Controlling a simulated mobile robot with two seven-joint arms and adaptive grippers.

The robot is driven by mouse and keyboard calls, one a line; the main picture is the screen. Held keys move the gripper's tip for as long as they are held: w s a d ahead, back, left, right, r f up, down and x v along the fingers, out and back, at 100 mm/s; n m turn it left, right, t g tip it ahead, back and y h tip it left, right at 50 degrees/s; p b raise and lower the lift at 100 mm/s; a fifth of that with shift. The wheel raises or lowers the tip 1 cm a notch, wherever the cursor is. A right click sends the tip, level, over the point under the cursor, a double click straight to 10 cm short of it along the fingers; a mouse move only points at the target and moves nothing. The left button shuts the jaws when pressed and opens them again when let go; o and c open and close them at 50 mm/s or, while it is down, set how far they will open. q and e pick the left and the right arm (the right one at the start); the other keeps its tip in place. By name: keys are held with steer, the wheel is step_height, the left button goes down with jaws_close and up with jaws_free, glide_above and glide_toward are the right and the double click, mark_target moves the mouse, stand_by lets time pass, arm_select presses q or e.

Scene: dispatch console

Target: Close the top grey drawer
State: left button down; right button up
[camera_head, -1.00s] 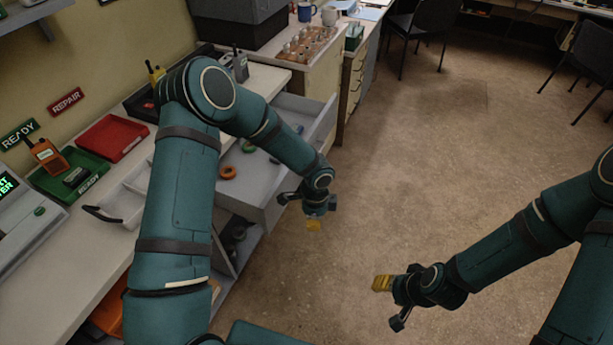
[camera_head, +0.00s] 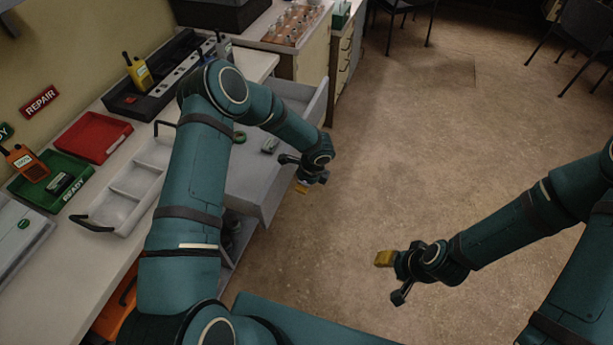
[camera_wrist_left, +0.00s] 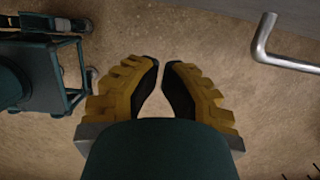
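The top grey drawer (camera_head: 272,198) stands pulled out from under the desk in the head view. A green ring (camera_head: 240,137) and a small grey item (camera_head: 270,145) lie inside; my left arm hides part of it. My left gripper (camera_head: 303,187) is at the outer side of the drawer front; contact cannot be told. In the left wrist view its yellow fingers (camera_wrist_left: 160,72) nearly meet, with a thin gap and nothing between. A metal bar handle (camera_wrist_left: 264,42) is to their right, apart from them. My right gripper (camera_head: 384,259) is over open floor, away from the drawer.
The desk holds a grey divided tray (camera_head: 135,187), a red tray (camera_head: 92,137), a green tray (camera_head: 45,190) and yellow and orange radios. A cabinet with drawers (camera_head: 345,55) stands beyond the open drawer. The floor (camera_head: 420,150) right of the drawer is clear; chairs stand farther back.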

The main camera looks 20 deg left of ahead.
arm_select(q)
steer(key=a, duration=0.1)
steer(key=a+f, duration=0.1)
steer(key=a, duration=0.1)
steer(key=a+f, duration=0.1)
steer(key=shift+w+a+p, duration=0.1)
steer(key=shift+a+p, duration=0.15)
steer(key=shift+p, duration=0.05)
steer(key=shift+a, duration=0.1)
steer(key=b, duration=0.3)
glide_above(241, 178)
steer(key=d, duration=0.2)
steer(key=shift+a, duration=0.25)
